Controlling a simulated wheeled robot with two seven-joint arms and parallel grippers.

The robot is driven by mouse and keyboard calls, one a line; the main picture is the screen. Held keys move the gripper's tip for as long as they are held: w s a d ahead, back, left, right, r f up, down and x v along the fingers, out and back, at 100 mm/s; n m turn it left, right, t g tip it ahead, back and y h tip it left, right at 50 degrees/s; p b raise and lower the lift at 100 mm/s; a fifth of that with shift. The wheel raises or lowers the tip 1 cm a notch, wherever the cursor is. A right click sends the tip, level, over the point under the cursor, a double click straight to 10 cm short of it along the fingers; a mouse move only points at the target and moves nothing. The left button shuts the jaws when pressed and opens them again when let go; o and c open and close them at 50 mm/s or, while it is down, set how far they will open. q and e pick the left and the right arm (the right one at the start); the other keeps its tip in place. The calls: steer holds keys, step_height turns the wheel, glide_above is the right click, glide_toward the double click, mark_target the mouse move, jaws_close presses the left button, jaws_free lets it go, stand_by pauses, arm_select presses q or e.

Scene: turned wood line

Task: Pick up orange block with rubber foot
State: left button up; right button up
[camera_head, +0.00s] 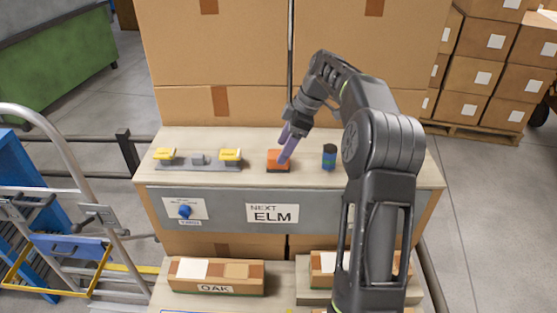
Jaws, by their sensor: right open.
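The orange block (277,159) stands on the wooden shelf top, with a dark strip along its bottom edge. My right gripper (286,151) reaches down to it from the upper right, its purple-grey fingers overlapping the block's right part in the picture. The gripper is open. I cannot tell whether the fingers touch the block or how they straddle it. My left gripper is not in view.
Yellow-topped pieces (230,155) sit on a grey plate to the left. Large cardboard boxes (215,60) rise close behind. An ELM sign (272,213) is on the front panel.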

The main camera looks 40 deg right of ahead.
steer(key=p+x, duration=0.1)
steer(key=x, duration=0.3)
steer(key=shift+w+f, duration=0.1)
steer(key=shift+f, duration=0.1)
steer(key=shift+c, duration=0.6)
jaws_close()
stand_by(0.3)
